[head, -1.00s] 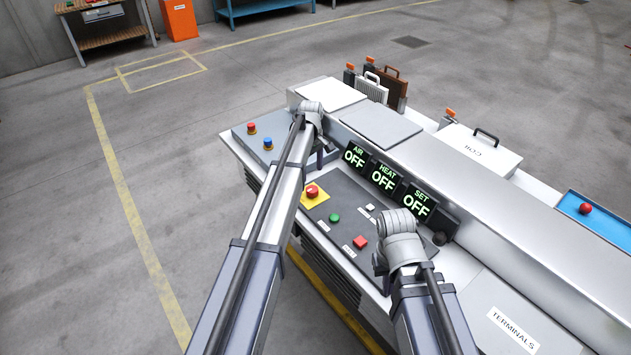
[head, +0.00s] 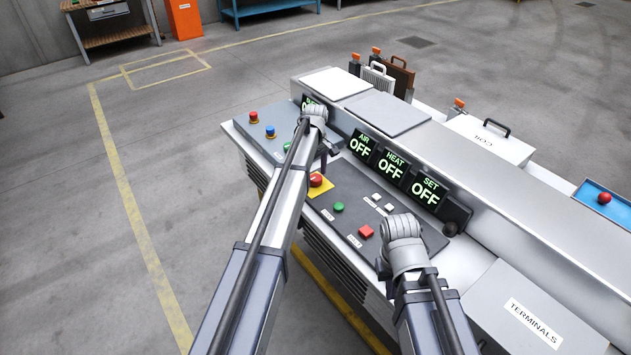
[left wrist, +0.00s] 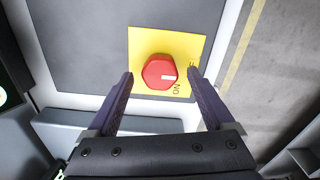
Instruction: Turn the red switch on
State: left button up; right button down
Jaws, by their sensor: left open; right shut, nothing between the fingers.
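In the head view the red knob (head: 316,180) shows on the dark panel (head: 350,194), beside my left arm. My left gripper (left wrist: 161,77) is open, its fingertips on either side of the knob; I cannot tell whether they touch it. In the head view my left gripper (head: 325,156) is close above the switch. My right gripper (head: 384,268) is shut and empty, low over the console's front edge, mostly hidden.
Screens read AIR OFF (head: 361,145), HEAT OFF (head: 392,163) and SET OFF (head: 427,190). A raised ledge (head: 480,190) stands behind. Floor is clear left of the console.

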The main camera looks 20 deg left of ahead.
pick_arm(q)
jog(key=shift+f, duration=0.2)
jog(key=shift+c, duration=0.3)
jog(key=c, duration=1.3)
